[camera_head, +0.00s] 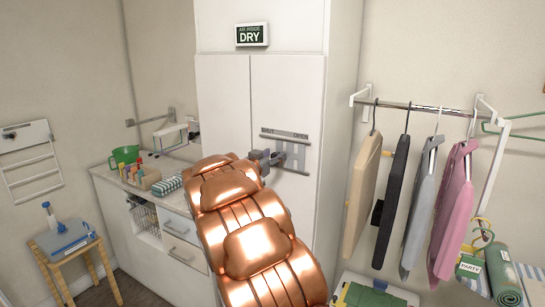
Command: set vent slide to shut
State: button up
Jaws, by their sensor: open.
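The vent slide (298,157) is a grey slatted piece between two rails on the front of the tall white cabinet. The upper rail (285,137) carries the words SHUT at its left and OPEN at its right. The visible slats stand toward the OPEN side, but the SHUT side is partly covered by my gripper. My gripper (272,158) is small and grey at the end of my copper arm, open, in front of the vent's left part. I cannot tell whether it touches the slide.
The tall white cabinet (224,100) bears an "AIR INSIDE: DRY" sign (252,35). A counter with a green mug (125,155) stands left. Garments hang from a rail (425,106) at right. A wooden stool (68,262) is far left. My arm hides much of the lower middle.

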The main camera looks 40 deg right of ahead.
jog(key=v, duration=1.1)
jog(key=shift+a, duration=0.4)
jog(key=w+a+f+n+t+y, duration=0.1)
jog(key=w+a+n+t+y, duration=0.35)
jog(key=a, duration=0.35)
jog(key=w+a+f+n+t+y, duration=0.1)
jog(key=w+a+n+t+y, duration=0.2)
jog(key=a+y, duration=0.45)
jog(key=s+a+f+n+g+y, duration=0.1)
jog(key=s+a+f+n+y, duration=0.15)
jog(key=a, duration=0.45)
jog(key=s+a+f+n+g+y, duration=0.1)
jog(key=s+a+f+y, duration=0.2)
jog(key=a, duration=0.4)
jog(key=s+a+f+n+g+y, duration=0.1)
jog(key=s+a+f+g, duration=0.2)
jog(key=s, duration=0.5)
jog(key=s+a+f+n+g+y, duration=0.1)
jog(key=s+a+f+n+g, duration=0.2)
jog(key=s, duration=0.5)
jog(key=s+d+f+g, duration=0.1)
jog(key=s+g, duration=0.1)
jog(key=s, duration=0.6)
jog(key=s+d+f+g+h, duration=0.1)
jog(key=s+g, duration=0.1)
jog(key=s, duration=0.6)
jog(key=s+d+f+g+h, duration=0.1)
jog(key=s+f+g, duration=0.1)
jog(key=s, duration=0.6)
jog(key=shift+d, duration=0.25)
